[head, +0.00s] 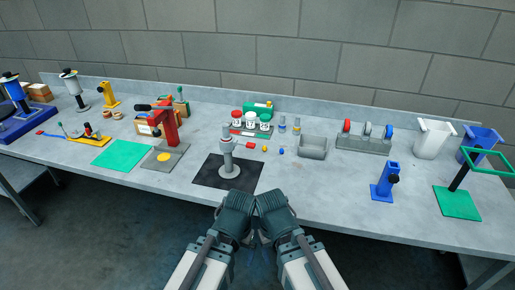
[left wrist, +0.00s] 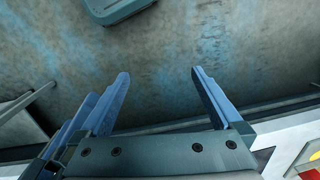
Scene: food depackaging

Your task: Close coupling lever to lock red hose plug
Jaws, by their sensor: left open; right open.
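A grey post fitting (head: 228,160), which looks like the coupling, stands upright on a black mat (head: 205,180) at the table's front. A small red piece (head: 250,146) is just right of its upper part; it may be the red hose plug, and I cannot tell whether it sits in the coupling. The lever is too small to make out. My left gripper (head: 236,212) and right gripper (head: 274,208) are side by side in front of the table edge, below the mat. The left wrist view shows the left fingers (left wrist: 160,95) apart and empty over the floor. The right fingers are hidden.
A red lever press (head: 168,125) and a green mat (head: 120,155) are to the left. A grey tray (head: 313,147) and a blue stand (head: 384,183) are to the right. White jars with red lids (head: 250,120) stand behind.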

